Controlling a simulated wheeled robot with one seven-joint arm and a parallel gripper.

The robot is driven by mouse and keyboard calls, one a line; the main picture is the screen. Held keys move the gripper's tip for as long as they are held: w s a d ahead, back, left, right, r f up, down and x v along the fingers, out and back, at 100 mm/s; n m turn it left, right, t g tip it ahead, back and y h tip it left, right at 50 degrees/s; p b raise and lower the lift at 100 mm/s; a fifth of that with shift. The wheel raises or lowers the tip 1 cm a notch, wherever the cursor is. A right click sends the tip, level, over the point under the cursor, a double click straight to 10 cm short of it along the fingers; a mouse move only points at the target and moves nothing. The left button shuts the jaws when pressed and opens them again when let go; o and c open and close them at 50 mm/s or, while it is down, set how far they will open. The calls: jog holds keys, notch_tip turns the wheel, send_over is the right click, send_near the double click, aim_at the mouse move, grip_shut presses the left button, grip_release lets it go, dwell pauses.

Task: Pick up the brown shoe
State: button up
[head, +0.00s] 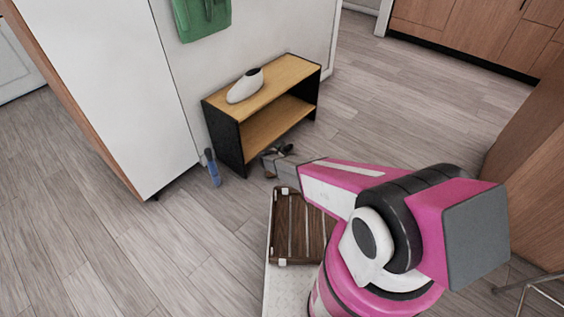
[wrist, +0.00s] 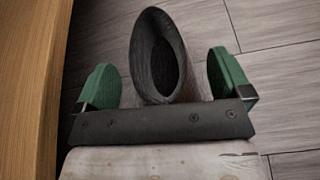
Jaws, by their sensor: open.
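The shoe (wrist: 157,60) shows in the wrist view as a dark, brown-grey shoe with its opening towards the camera. It lies between the two green fingertips of my gripper (wrist: 163,72), with gaps visible on both sides. My gripper is open and its fingers are not closed on the shoe. Small dark shapes there are partly hidden by my arm, and I cannot clearly tell shoe from gripper.
A wooden bench (head: 283,72) with black sides stands close by, with a white shoe (head: 243,88) on top. A blue object (head: 212,168) stands at its left end. A slatted wooden piece (head: 284,228) lies nearer. Open floor (head: 395,110) extends right.

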jog(key=shift+w+d+f, duration=0.2)
jog(key=shift+w+d, duration=0.1)
jog(key=shift+w, duration=0.15)
jog(key=c, duration=1.5)
jog(key=shift+o, duration=0.2)
jog(key=shift+r, duration=0.1)
